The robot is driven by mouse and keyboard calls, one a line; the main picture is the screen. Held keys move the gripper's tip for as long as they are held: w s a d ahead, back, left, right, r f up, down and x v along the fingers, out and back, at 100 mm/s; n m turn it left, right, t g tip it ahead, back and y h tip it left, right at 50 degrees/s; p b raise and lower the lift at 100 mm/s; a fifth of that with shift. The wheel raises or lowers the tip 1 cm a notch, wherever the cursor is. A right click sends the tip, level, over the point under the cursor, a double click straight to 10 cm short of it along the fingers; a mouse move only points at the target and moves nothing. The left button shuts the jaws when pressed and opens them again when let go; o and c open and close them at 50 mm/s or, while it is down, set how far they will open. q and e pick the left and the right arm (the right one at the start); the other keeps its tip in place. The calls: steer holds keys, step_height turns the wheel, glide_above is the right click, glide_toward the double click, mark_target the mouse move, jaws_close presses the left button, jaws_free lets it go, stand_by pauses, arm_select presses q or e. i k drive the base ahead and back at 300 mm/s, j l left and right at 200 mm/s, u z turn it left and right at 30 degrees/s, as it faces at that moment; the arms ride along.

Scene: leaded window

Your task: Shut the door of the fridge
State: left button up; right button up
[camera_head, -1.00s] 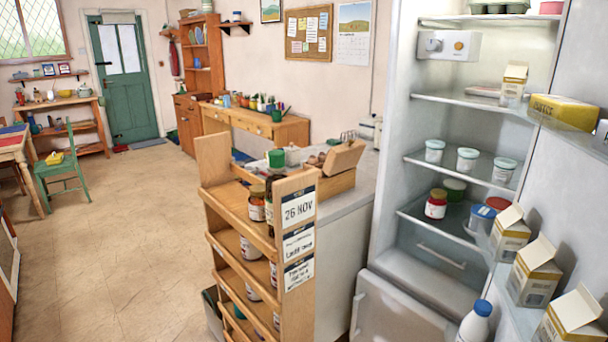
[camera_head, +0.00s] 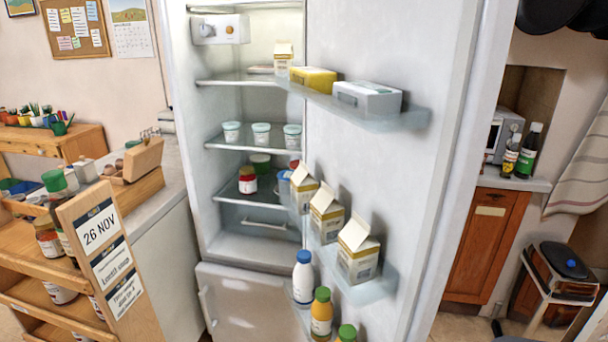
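The fridge (camera_head: 185,130) stands open in the middle of the head view, with its lit shelves showing tubs, a jar and a carton. Its door (camera_head: 395,50) is swung wide open on the right side, with its inner face toward me. The door's upper shelf holds a yellow box (camera_head: 313,79) and a white box (camera_head: 368,97). Its lower shelf holds several cartons (camera_head: 358,248) and bottles, among them a white bottle (camera_head: 303,278) and an orange one (camera_head: 321,313). The door's outer face and handle are not clearly seen. Neither of my grippers is in view.
A wooden rack (camera_head: 120,262) with jars and a "26 NOV" sign stands at the left front, beside a counter (camera_head: 150,215). Right of the door are a wooden cupboard (camera_head: 485,245), dark bottles and a stool-like stand (camera_head: 560,270). Little floor shows.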

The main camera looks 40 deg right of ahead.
mark_target(412, 177)
steer(key=k+l, duration=0.15)
steer(key=l, duration=0.2)
steer(key=k+l, duration=0.2)
steer(key=l, duration=0.15)
steer(key=k+l, duration=0.15)
steer(key=l, duration=0.2)
steer(key=l+z, duration=0.1)
steer(key=l, duration=0.55)
steer(key=i+l, duration=0.15)
steer(key=l, duration=0.5)
steer(key=z, duration=0.05)
